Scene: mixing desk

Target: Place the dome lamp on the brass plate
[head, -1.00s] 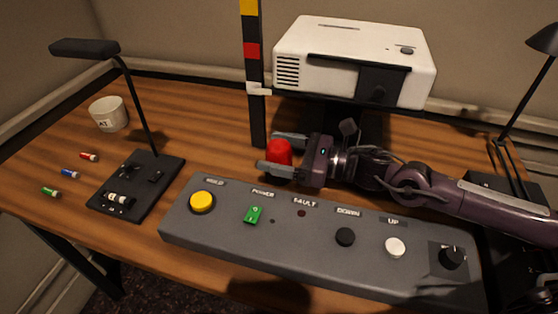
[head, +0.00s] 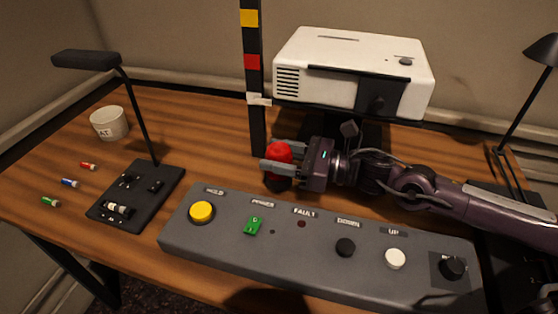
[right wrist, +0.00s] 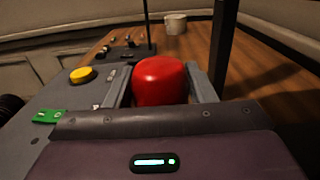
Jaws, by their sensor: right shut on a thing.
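The dome lamp (head: 279,149) is a red rounded cap on a dark base, upright behind the grey control panel and close to the foot of the dark post. My right gripper (head: 276,156) reaches it from the right and is shut on it, one finger on each side. In the right wrist view the red dome (right wrist: 160,80) fills the space between the two grey fingers. I cannot make out a brass plate in either view. My left gripper is not in view.
The grey control panel (head: 318,262) with buttons and a knob lies in front. The dark post (head: 257,128) stands just behind the lamp. A white projector (head: 352,70) is at the back. A desk lamp base (head: 140,195), a cup (head: 109,124) and small coloured cylinders lie left.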

